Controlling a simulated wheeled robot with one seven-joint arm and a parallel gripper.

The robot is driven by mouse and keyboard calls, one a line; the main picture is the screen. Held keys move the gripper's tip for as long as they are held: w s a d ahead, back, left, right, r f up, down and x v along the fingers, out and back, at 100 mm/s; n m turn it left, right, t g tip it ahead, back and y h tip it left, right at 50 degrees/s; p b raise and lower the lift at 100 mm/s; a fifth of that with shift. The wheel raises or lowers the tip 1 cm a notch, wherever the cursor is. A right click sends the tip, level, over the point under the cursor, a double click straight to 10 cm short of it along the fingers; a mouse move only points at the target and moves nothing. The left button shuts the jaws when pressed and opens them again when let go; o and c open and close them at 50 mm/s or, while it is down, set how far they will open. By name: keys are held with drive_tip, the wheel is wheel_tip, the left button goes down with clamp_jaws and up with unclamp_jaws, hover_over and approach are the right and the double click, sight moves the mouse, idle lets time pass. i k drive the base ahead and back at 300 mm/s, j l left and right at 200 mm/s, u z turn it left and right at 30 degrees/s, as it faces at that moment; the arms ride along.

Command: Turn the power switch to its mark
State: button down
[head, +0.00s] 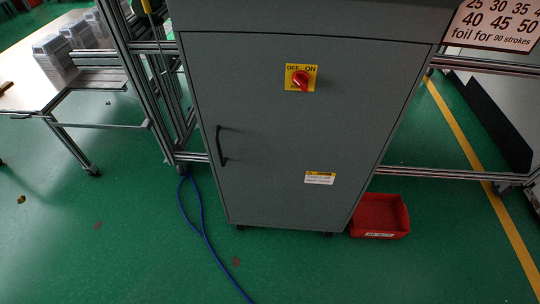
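The power switch is a red rotary knob (301,80) on a yellow plate (292,87), set high on the front of a grey cabinet (270,140). The plate reads OFF at its upper left and ON at its upper right. The knob's handle looks tilted, but the exact mark it points to is too small to tell. My gripper is not in view, and nothing touches the knob.
The cabinet has a black door handle (221,146) and a small label (320,178). A red bin (379,216) sits on the floor at its right. A blue cable (203,228) crosses the green floor. Aluminium frame rails (440,174) flank the cabinet. The floor in front is mostly clear.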

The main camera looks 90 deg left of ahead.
sight(299, 79)
drive_tip(key=u, duration=1.9)
